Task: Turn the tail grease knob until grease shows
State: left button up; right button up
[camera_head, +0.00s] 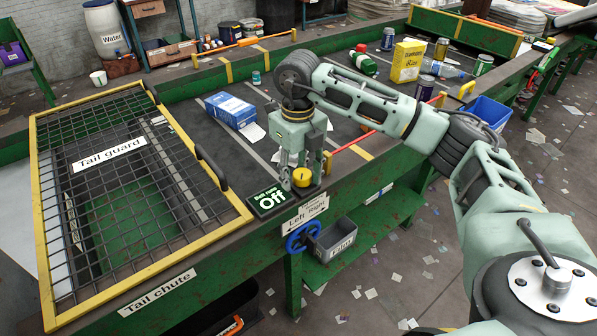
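My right gripper (299,172) points down at the near edge of the belt frame. Its two fingers are spread apart. A blue handwheel (303,237) sits on the frame side below a "Left Right" label (305,213). No knob is readable as the grease knob, and no grease is discernible. My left gripper is not in view.
A yellow-framed mesh tail guard (190,268) with a black handle covers the belt's left end. A blue box (231,109), a yellow box (407,61), cans and bottles lie on the belt (200,120). Scraps litter the floor.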

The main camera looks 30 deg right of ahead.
aim_at(299, 175)
jog(key=shift+d, duration=0.2)
jog(key=shift+r, duration=0.15)
notch_tip(299, 175, up, 12)
dwell(0.4)
